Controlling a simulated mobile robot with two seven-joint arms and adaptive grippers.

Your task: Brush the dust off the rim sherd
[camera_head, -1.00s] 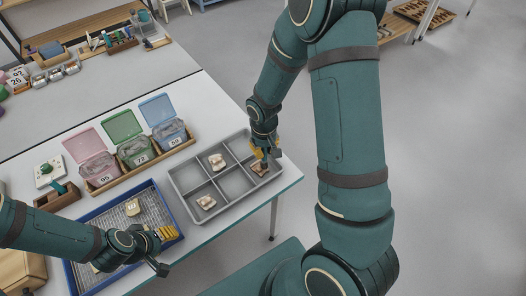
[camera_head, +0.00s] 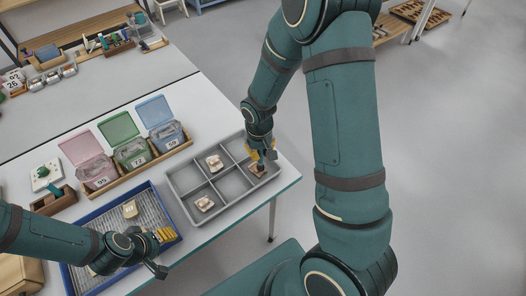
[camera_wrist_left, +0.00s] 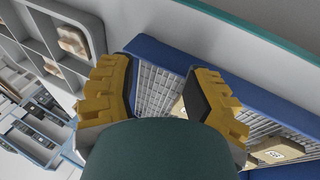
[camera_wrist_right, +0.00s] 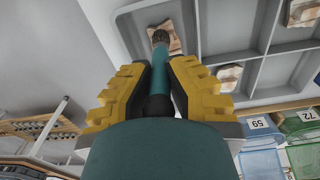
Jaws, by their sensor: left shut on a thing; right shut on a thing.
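My right gripper (camera_head: 261,154) is shut on a brush, whose teal handle (camera_wrist_right: 160,72) shows between the fingers in the right wrist view. The brush's dark tip points down at a brown sherd (camera_head: 257,173) in a compartment of the grey tray (camera_head: 185,211). The tip overlaps the sherd (camera_wrist_right: 174,45) in the right wrist view; contact and dust cannot be made out. My left gripper (camera_head: 168,236) is low over the right edge of the blue-rimmed mesh tray (camera_head: 164,212). In the left wrist view its fingers (camera_wrist_left: 160,80) stand apart, with no held thing visible.
Two more pale sherds, one at the back (camera_head: 214,163) and one in front (camera_head: 205,203), lie in the grey tray. Another sherd (camera_head: 130,209) lies on the mesh. Pink (camera_head: 97,172), green (camera_head: 132,153) and blue (camera_head: 167,137) lidded boxes stand behind, in a wooden holder.

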